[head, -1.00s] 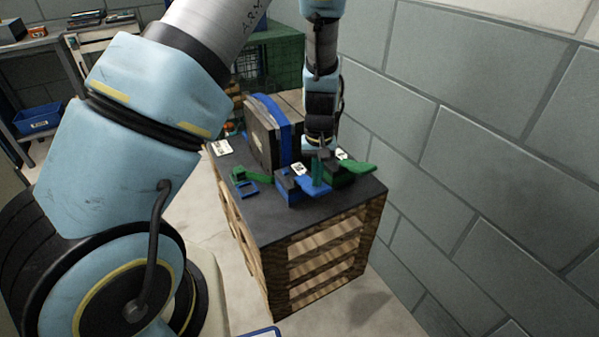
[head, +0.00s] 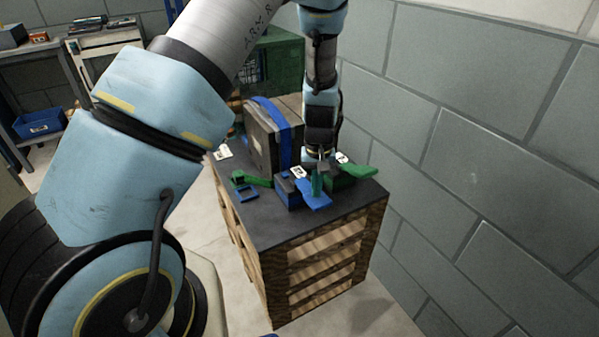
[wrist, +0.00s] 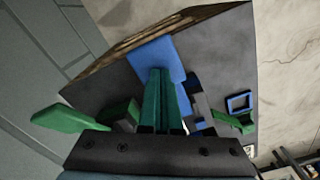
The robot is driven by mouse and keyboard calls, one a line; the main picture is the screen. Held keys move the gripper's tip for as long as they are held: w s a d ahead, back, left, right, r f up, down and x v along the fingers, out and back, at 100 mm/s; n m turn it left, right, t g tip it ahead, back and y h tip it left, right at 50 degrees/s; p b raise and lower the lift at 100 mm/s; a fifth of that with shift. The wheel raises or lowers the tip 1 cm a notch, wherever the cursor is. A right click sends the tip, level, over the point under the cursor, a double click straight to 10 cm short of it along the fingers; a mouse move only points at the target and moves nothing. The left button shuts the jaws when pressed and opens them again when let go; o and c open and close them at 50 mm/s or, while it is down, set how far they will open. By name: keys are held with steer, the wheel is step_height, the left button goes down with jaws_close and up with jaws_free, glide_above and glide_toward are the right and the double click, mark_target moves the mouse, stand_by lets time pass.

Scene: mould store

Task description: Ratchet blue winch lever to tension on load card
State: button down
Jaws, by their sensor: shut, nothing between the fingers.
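The blue winch (head: 287,190) sits on the dark top of a wooden crate. Its blue lever (head: 313,196) lies lowered toward the front edge. In the wrist view the lever (wrist: 158,55) extends just beyond my fingertips. My gripper (head: 318,184) has green fingers, shut and empty, pointing down beside the winch at the lever's rear end. In the wrist view the fingers (wrist: 165,78) overlap the lever; I cannot tell whether they touch it. White cards lie by the blue winch (head: 298,172), near the green winch (head: 342,157) and at the back left (head: 222,153); their print is unreadable.
A green winch with a green lever (head: 358,170) stands close on the right. A small green lever (head: 257,181) and a blue square frame (head: 247,193) lie left. A strapped block (head: 262,138) rises behind. A grey block wall (head: 480,170) bounds the right side.

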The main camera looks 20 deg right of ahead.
step_height(320, 180, up, 5)
steer(key=p, duration=0.3)
steer(key=shift+f, duration=0.2)
stand_by(0.5)
steer(key=shift+f+b, duration=1.9)
steer(key=shift+f, duration=1.1)
steer(key=shift+r+p, duration=2.55)
steer(key=shift+r, duration=0.65)
steer(key=shift+f, duration=0.15)
